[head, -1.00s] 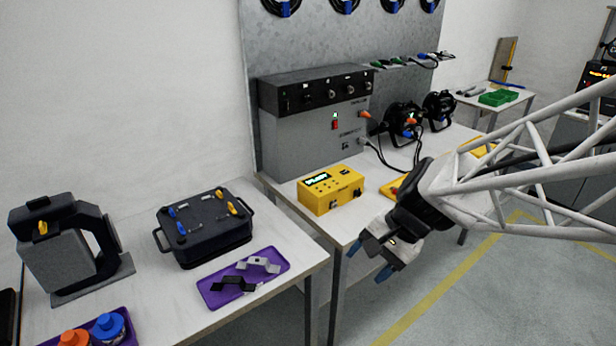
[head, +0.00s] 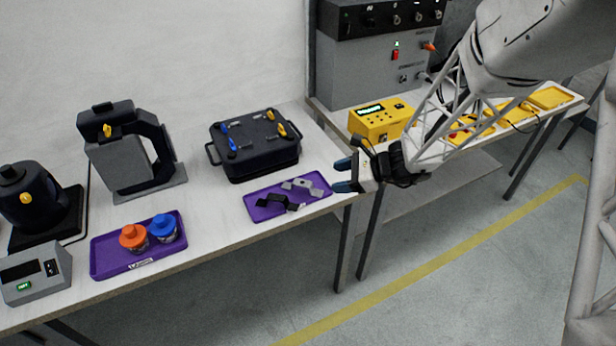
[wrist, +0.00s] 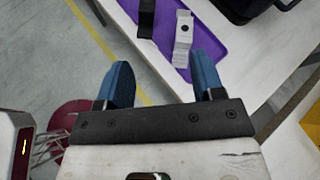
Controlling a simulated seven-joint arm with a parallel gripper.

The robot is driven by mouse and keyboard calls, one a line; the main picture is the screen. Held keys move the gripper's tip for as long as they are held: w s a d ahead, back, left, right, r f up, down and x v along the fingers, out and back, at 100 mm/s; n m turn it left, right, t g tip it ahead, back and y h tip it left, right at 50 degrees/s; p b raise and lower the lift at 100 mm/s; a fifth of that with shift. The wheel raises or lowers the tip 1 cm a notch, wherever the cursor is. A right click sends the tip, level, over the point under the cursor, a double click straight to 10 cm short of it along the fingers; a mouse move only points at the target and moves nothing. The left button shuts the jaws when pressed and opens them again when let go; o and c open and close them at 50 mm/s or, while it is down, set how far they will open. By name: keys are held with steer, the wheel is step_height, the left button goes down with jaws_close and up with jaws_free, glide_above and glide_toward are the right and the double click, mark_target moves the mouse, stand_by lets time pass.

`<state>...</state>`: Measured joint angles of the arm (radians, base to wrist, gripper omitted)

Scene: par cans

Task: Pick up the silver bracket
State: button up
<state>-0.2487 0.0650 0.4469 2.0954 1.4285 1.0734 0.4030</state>
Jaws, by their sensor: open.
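The silver bracket (head: 303,186) lies on the right part of a purple tray (head: 262,212) near the front right of the white table. A black bracket (head: 277,202) lies beside it to the left. My gripper (head: 343,176) is open and empty, just right of the tray, with its blue fingers pointing left toward the silver bracket. In the wrist view the silver bracket (wrist: 183,38) is ahead of the fingers, nearer the right finger, with the black bracket (wrist: 147,18) left of it. The gripper (wrist: 160,85) touches neither bracket.
A black case (head: 254,145) stands behind the tray. Another purple tray (head: 110,262) holds an orange and a blue container at left. A yellow box (head: 381,120) sits on the neighbouring table, right of a gap. Open floor (head: 440,285) lies in front.

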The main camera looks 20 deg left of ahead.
mark_target(303, 183)
steer(key=w+a+f+m, duration=0.1)
steer(key=f, duration=0.1)
steer(key=w+a+f+m, duration=0.1)
steer(key=f, duration=0.1)
steer(key=w+a+f+m+t+y, duration=0.1)
steer(key=a+f, duration=0.1)
steer(key=shift+w+f, duration=0.15)
steer(key=shift+w, duration=0.05)
steer(key=shift+x, duration=1.35)
steer(key=shift+x, duration=2.6)
jaws_close()
